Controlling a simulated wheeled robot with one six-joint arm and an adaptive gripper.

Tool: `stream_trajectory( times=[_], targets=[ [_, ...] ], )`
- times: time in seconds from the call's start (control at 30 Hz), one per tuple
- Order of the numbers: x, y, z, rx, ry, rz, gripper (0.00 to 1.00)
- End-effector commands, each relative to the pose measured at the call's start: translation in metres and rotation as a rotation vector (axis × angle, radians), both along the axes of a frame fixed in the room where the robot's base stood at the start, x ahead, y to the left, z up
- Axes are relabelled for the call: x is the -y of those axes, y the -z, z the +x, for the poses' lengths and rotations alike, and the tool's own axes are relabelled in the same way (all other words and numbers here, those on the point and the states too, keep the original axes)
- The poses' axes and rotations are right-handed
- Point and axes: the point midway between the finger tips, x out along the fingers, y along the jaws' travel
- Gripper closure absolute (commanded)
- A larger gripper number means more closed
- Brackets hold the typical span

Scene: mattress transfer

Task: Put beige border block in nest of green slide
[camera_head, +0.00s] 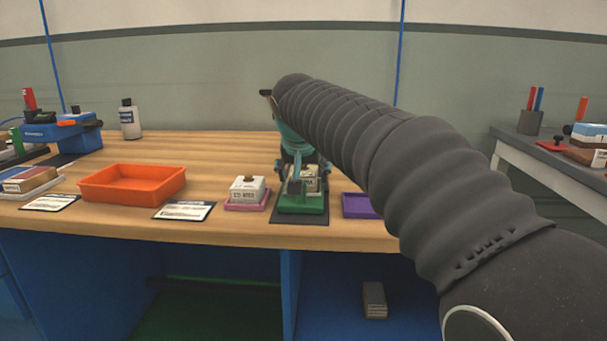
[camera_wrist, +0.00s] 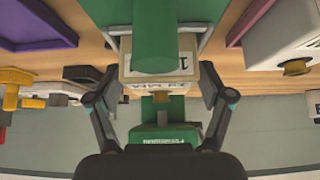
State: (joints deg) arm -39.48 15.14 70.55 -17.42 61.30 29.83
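The green slide (camera_head: 302,205) stands on a dark mat on the bench. A beige-edged, labelled block (camera_head: 308,177) sits at the green slide, partly hidden by my gripper and a green upright part. In the wrist view, the block (camera_wrist: 158,68) lies between my two fingers, with a small gold knob on it. The green part (camera_wrist: 153,28) of the slide overlaps its face. My gripper (camera_wrist: 160,88) has one finger on each side of the block, close to its sides. Whether the pads touch it is unclear. I cannot tell whether the block is fully seated.
A white block (camera_head: 246,188) stands on a pink holder (camera_head: 247,206) just left. A purple holder (camera_head: 358,206) is just right. An orange tray (camera_head: 132,184), label cards and a blue device (camera_head: 62,131) lie further left. A side table (camera_head: 550,160) stands at right.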

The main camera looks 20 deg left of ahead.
Motion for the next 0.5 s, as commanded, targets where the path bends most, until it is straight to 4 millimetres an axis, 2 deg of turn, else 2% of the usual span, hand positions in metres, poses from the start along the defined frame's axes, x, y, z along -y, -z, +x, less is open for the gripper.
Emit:
stream_trajectory(
  times=[0.3,0.5],
  targets=[
    [0.0,-0.001,0.0,0.0,0.0,0.0,0.13],
    [0.002,-0.016,-0.008,0.002,-0.001,0.001,0.13]
  ],
)
